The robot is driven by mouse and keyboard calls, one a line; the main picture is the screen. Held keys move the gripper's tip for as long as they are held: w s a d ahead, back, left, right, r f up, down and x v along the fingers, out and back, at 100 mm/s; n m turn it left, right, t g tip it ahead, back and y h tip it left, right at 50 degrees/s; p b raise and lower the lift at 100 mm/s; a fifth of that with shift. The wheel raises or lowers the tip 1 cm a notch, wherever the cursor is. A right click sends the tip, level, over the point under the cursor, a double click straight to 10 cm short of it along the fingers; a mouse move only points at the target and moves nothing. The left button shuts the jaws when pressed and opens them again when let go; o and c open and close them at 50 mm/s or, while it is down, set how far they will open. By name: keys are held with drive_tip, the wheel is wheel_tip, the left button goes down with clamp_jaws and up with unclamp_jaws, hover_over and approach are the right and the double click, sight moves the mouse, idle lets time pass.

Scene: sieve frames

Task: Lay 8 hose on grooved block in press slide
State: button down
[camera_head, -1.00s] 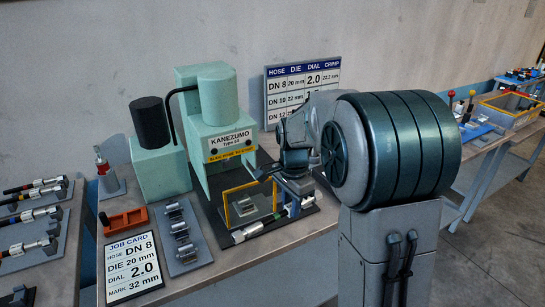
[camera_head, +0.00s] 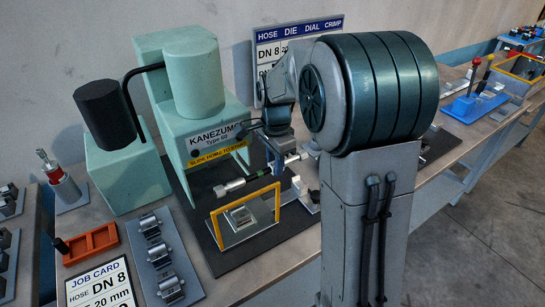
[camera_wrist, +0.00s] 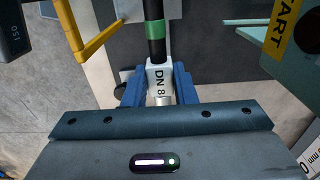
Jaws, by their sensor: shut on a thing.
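The DN 8 hose (camera_head: 258,177) has a silver end piece, green bands and a dark middle. My gripper (camera_head: 279,161) is shut on it, and the hose runs roughly level toward the left. In the wrist view the blue fingers (camera_wrist: 158,88) close around the white part marked DN 8, with a green band (camera_wrist: 154,31) beyond. The grooved block (camera_head: 241,217) sits empty inside the yellow frame (camera_head: 216,233) of the slide. In the head view the hose appears behind and above this frame, on the press (camera_head: 192,135) side, apart from the block.
A black base plate (camera_head: 222,262) lies under the slide. A die rack (camera_head: 163,262), an orange tray (camera_head: 91,243) and the job card (camera_head: 103,290) lie at left. The black-topped pump unit (camera_head: 120,180) stands behind. A hose chart (camera_head: 268,60) stands behind my arm.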

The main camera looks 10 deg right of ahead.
drive_tip(key=shift+s+r, duration=0.1)
drive_tip(key=shift+s, duration=0.1)
drive_tip(key=shift+a+f+b, duration=0.1)
drive_tip(key=shift+f+b, duration=2.95)
drive_tip(key=shift+f, duration=1.35)
drive_tip(key=shift+f+b, duration=0.35)
drive_tip(key=shift+f, duration=0.25)
drive_tip(key=c, duration=1.1)
unclamp_jaws()
wheel_tip(320, 180, up, 14)
drive_tip(key=shift+f, duration=0.1)
